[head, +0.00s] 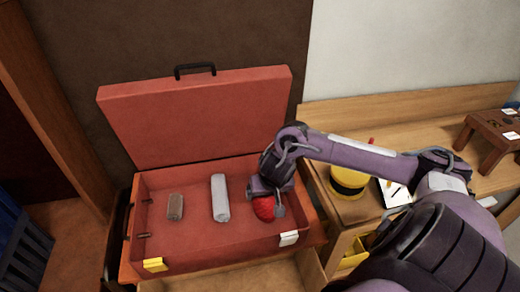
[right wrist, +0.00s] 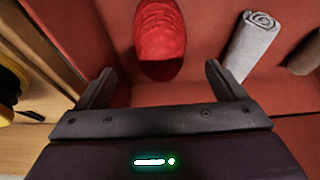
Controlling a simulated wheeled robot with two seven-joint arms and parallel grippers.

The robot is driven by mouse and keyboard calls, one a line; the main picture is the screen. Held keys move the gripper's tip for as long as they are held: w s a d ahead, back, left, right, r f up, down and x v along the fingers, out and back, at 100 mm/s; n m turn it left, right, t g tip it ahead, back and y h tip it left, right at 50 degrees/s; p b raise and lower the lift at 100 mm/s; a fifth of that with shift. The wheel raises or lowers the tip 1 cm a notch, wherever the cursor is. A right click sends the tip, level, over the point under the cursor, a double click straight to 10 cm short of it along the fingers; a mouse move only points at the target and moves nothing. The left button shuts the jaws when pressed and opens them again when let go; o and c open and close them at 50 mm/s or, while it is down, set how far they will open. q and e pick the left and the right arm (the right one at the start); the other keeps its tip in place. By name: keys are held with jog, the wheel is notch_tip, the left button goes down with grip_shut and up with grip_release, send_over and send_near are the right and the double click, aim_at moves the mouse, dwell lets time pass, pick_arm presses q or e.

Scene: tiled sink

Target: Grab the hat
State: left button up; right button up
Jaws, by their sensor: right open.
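A red, rounded, ribbed thing that looks like a knitted hat (head: 264,208) lies in the right part of the open red suitcase. In the right wrist view the hat (right wrist: 160,38) is just ahead of my right gripper (right wrist: 160,85), roughly centred between the fingers. The fingers are open and apart, with nothing held. In the head view my right gripper (head: 268,192) is over the hat and hides part of it. Whether it touches the hat cannot be told. My left gripper is not in view.
The suitcase (head: 200,120) also holds a grey rolled cloth (head: 221,198) and a small brown item (head: 175,207). Its raised lid stands behind. To the right, a wooden desk (head: 335,112) carries a yellow round thing with a black band (head: 347,182) and a small brown stool (head: 490,125).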

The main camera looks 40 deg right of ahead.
aim_at(265, 198)
jog(key=shift+x, duration=1.1)
jog(key=shift+f, duration=0.4)
jog(key=b+x, duration=0.1)
jog(key=x, duration=0.3)
jog(key=shift+w+d+f, duration=0.1)
jog(key=shift+w+f, duration=0.05)
jog(key=shift+w, duration=0.1)
jog(key=c, duration=0.7)
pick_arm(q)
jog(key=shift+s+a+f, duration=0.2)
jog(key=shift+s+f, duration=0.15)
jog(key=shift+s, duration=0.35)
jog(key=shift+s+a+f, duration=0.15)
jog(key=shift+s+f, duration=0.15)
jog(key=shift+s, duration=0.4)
pick_arm(e)
jog(key=c, duration=0.4)
